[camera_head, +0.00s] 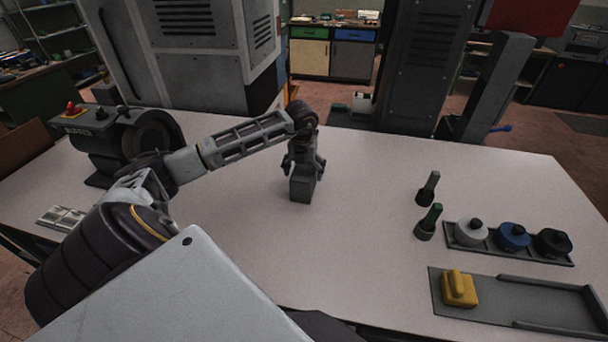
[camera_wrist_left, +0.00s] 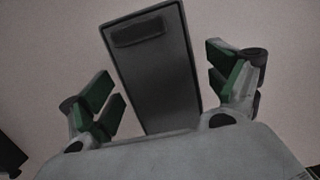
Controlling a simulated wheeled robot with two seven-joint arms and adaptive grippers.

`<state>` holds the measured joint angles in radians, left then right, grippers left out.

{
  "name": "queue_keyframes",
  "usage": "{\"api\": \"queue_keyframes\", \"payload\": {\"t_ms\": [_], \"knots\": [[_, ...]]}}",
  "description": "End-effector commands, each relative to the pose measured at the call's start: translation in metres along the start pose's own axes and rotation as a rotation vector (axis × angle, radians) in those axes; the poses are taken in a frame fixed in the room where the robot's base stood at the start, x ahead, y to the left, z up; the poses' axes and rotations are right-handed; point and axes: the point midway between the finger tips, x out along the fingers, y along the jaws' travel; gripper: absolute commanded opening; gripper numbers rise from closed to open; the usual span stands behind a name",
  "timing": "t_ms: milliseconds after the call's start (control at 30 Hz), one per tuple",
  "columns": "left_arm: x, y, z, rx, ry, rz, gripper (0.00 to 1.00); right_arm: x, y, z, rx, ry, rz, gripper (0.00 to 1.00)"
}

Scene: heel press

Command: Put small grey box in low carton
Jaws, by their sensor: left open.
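The small grey box (camera_head: 302,189) stands upright on the pale table, near the middle of the head view. My left gripper (camera_head: 304,164) is directly over it, pointing down, with its fingers at either side of the upper part of the box. In the left wrist view the grey box (camera_wrist_left: 158,85), with a dark slot-like patch at one end, lies between the open green-padded fingers (camera_wrist_left: 163,82). Gaps show on both sides, so the fingers look apart from it. I cannot make out a low carton for certain; a brown panel (camera_head: 18,150) shows at the left edge. My right gripper is not in view.
A dark bench grinder (camera_head: 115,140) stands at the back left. On the right are two dark stamp-like tools (camera_head: 428,190), a rack of round knobs (camera_head: 492,250), and a grey tray (camera_head: 548,308) with a yellow block (camera_head: 459,288). The table between box and tools is clear.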

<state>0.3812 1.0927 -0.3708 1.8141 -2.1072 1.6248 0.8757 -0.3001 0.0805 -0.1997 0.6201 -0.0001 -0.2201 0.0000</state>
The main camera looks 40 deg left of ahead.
Motion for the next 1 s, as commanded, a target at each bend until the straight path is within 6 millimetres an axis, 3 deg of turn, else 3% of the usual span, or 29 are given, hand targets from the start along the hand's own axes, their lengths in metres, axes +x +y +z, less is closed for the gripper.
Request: {"api": "queue_keyframes", "payload": {"t_ms": [500, 1000], "knots": [[0.0027, 0.0001, -0.0003, 0.000, 0.001, 0.000, 0.89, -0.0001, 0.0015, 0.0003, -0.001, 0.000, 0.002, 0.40], [0.0025, 0.0002, -0.0001, 0.000, 0.000, 0.000, 0.25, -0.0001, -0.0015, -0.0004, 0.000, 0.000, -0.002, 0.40]]}}
